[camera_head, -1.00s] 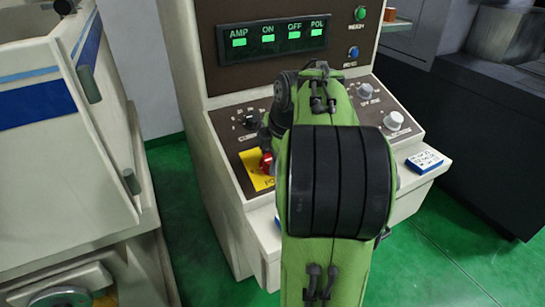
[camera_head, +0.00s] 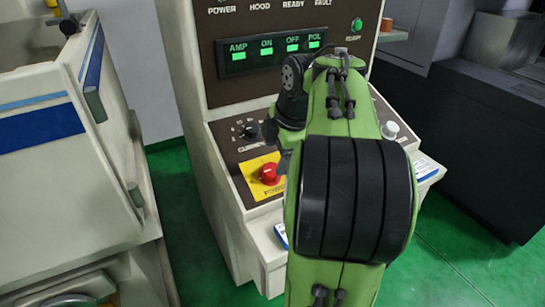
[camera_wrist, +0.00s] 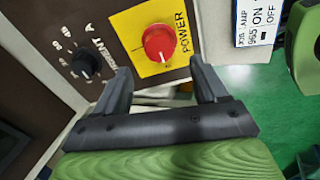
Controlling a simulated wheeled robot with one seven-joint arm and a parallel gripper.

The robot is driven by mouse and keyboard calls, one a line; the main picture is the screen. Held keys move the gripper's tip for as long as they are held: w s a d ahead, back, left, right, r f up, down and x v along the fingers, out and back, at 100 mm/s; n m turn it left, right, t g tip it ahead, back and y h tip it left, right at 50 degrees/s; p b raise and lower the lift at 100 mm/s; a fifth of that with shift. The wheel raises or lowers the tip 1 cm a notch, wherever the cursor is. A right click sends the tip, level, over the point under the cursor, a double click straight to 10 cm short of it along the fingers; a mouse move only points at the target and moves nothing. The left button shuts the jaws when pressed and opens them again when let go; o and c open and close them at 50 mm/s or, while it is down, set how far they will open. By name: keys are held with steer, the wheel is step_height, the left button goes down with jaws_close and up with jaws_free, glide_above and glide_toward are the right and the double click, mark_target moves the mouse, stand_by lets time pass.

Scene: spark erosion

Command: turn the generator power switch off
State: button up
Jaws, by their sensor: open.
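The generator power switch is a red round knob (camera_head: 269,173) on a yellow plate on the sloped brown panel of the cabinet. In the wrist view the red knob (camera_wrist: 159,42) sits beside the word POWER, with a pale line across its face. My gripper (camera_wrist: 160,72) is open and empty. In the wrist view its two fingertips are spread on either side of the knob's column, below it in the picture and apart from it. In the head view my green and black arm hides the fingers.
A black current dial (camera_wrist: 83,64) is on the panel beside the yellow plate. A white knob (camera_head: 390,130) is further right. A green-lit display (camera_head: 270,50) is above. A blue-and-white card (camera_wrist: 258,22) lies near the panel's edge. A pale machine (camera_head: 60,130) stands left.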

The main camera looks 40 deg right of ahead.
steer(key=p+v, duration=0.4)
steer(key=v, duration=0.4)
steer(key=shift+r, duration=0.35)
